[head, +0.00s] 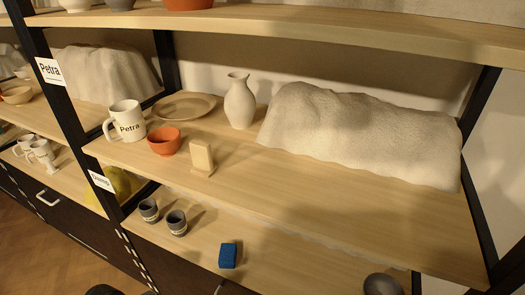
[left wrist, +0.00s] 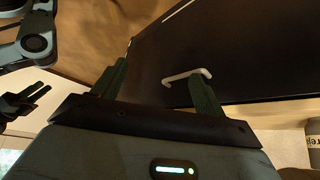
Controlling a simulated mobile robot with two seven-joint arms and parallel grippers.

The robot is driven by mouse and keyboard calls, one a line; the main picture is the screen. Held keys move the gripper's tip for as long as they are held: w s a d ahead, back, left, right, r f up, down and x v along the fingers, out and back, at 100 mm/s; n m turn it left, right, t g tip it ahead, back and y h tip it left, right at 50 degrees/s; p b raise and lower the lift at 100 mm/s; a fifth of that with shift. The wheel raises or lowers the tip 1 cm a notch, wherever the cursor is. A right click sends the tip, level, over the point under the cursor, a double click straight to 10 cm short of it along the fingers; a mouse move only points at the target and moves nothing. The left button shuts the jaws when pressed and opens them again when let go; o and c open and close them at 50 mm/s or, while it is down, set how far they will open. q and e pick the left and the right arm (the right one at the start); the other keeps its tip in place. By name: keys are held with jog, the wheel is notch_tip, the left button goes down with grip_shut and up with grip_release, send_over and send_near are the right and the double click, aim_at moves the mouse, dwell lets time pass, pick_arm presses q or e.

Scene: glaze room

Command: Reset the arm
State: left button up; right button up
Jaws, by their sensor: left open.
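My left gripper (left wrist: 158,85) shows in the left wrist view with its two dark green fingers spread apart. Nothing is between them. Behind the fingers is a dark drawer front (left wrist: 255,60) with a pale bar handle (left wrist: 186,76); I cannot tell how far it is. At the left edge of the same view is another gripper with dark fingers (left wrist: 25,98), seemingly my right one. Whether it is open or shut is unclear. Neither gripper can be made out in the head view.
The shelf (head: 330,190) holds a Petra mug (head: 126,121), orange bowl (head: 164,141), plate (head: 184,105), vase (head: 240,101), beige block (head: 201,158) and a large pale lump (head: 360,130). Below are two grey cups (head: 176,222) and a blue block (head: 228,255). Dark posts (head: 60,95) divide the bays.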

pick_arm(q)
jog(key=s+d+f+n+t, duration=0.1)
jog(key=s+d+f+n, duration=0.35)
jog(key=s, duration=0.35)
jog(key=s+r+n+t+y, duration=0.1)
jog(key=s+n+t+y, duration=0.55)
jog(key=s, duration=1.55)
jog(key=w+r+n+h+p, duration=0.1)
jog(key=w+r+p, duration=0.2)
jog(key=r+p, duration=0.4)
jog(key=w+r+h+p, duration=0.1)
jog(key=w+r+p, duration=0.3)
jog(key=r+p, duration=0.3)
jog(key=shift+w+a+r+n+h+p, duration=0.2)
jog(key=shift+a+r+n+h+p, duration=0.2)
jog(key=shift+r, duration=0.3)
pick_arm(e)
jog(key=w+r+t, duration=0.1)
jog(key=w+r, duration=0.2)
jog(key=r, duration=0.4)
jog(key=w+r+t, duration=0.1)
jog(key=w+r, duration=0.1)
jog(key=r, duration=0.6)
jog(key=shift+w+d+r, duration=0.25)
jog(key=shift+w+d, duration=0.1)
jog(key=shift+w, duration=0.05)
